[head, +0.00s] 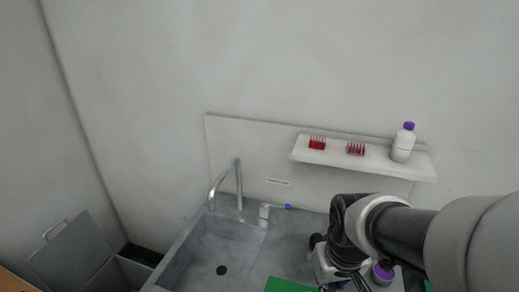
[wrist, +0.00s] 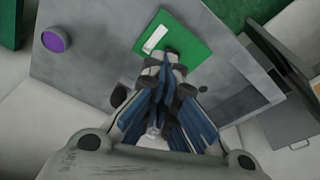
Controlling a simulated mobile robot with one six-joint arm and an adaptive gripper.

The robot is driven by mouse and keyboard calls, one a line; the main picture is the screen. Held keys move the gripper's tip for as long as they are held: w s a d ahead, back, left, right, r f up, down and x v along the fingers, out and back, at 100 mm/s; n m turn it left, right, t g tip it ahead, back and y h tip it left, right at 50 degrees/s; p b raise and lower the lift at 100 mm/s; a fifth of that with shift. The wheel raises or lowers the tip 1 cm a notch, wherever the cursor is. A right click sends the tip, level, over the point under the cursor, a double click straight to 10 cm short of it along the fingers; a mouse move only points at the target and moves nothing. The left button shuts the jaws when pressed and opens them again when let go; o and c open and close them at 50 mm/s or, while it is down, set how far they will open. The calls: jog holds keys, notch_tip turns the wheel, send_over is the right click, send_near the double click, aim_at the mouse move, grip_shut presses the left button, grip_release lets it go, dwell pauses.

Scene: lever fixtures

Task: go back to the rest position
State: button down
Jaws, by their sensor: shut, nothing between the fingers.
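My gripper (wrist: 163,62) is shut with nothing between its fingers in the wrist view. It points down over the counter, with its fingertips over the near edge of a green mat (wrist: 200,36) in that view. In the head view my arm comes in from the right, and its wrist hides part of the counter; the fingertips are not clear there. A lever fixture with a blue tip (head: 288,206) stands on the counter by the sink, apart from my arm.
A grey sink (head: 215,250) with a curved faucet (head: 238,180) is left of my arm. A wall shelf (head: 375,165) holds two red racks (head: 317,143) (head: 356,148) and a white bottle with a purple cap (head: 403,142). Another purple cap (head: 383,272) is close beside my wrist. An open-lidded bin (head: 75,255) stands left.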

jog(key=s+r+m+t, duration=0.1)
jog(key=s+r+t, duration=0.1)
jog(key=s+r, duration=0.6)
jog(key=s, duration=0.2)
jog(key=shift+s+r+t, duration=0.3)
jog(key=shift+r, duration=0.1)
jog(key=w+f+n+g, duration=0.2)
jog(key=w+f+n, duration=0.2)
jog(key=w+f, duration=0.4)
jog(key=w+f+n+g+b, duration=0.1)
jog(key=w+f+b, duration=0.1)
jog(key=f, duration=0.4)
jog(key=w+f+n+b, duration=0.1)
jog(key=w+f+b, duration=0.1)
jog(key=f, duration=0.5)
jog(key=w+f+n+g+b, duration=0.1)
jog(key=w+f+n+b, duration=0.1)
jog(key=f, duration=0.4)
jog(key=shift+w+a+f+g, duration=0.1)
jog(key=shift+w+f+g, duration=0.1)
jog(key=shift+f+g, duration=0.1)
jog(key=shift+f+b, duration=0.9)
jog(key=shift+f, duration=0.1)
dwell(0.4)
dwell(0.5)
